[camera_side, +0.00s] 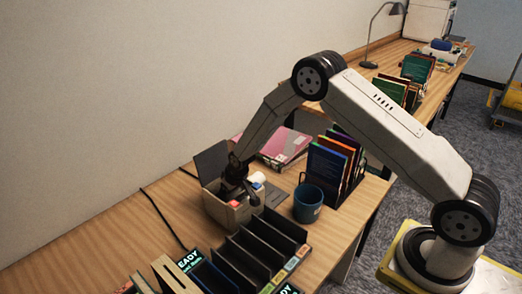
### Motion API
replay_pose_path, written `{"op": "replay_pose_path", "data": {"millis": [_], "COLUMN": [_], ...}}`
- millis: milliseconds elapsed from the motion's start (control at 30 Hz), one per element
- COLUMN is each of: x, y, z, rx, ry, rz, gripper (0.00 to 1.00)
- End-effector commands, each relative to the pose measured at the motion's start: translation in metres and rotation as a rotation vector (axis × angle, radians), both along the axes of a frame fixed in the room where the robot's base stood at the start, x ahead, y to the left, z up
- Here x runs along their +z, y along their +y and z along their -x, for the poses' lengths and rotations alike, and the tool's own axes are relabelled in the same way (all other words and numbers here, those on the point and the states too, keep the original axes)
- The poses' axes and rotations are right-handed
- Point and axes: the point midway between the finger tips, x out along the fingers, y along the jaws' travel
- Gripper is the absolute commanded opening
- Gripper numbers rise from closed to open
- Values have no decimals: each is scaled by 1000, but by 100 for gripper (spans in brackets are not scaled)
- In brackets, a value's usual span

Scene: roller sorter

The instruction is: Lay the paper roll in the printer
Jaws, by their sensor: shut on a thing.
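The printer (218,211) is a small beige box on the wooden desk, with its dark lid (211,163) standing open at the back and a red patch on its front. My gripper (243,189) points down at the open top of the printer and is shut. A white piece of the paper roll (258,178) shows just right of my fingers, at the printer's right side. My gripper hides most of the roll and the printer's inside, so I cannot tell whether the roll touches the printer.
A blue mug (308,203) stands close right of the printer, with a rack of upright folders (334,164) behind it. A black slotted sorter (252,252) is in front. A pink binder (284,145) lies behind. A cable (163,220) runs left.

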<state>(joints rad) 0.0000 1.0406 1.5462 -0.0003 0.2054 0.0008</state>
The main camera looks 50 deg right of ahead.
Motion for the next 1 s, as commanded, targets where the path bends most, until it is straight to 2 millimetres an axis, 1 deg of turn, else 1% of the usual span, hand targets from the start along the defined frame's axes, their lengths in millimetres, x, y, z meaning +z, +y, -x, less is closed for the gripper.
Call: {"op": "replay_pose_path", "data": {"millis": [33, 67, 100, 367, 567, 767, 1000], "x": [0, 0, 0, 0, 6, 20, 44], "y": [0, 0, 0, 0, 0, 0, 0], "z": [0, 0, 0, 0, 2, 7, 16], "rx": [0, 0, 0, 0, 0, 0, 0], "ry": [0, 0, 0, 0, 0, -2, -1], "rz": [0, 0, 0, 0, 0, 0, 0], "gripper": [23, 93, 100, 100, 100, 100, 100]}}
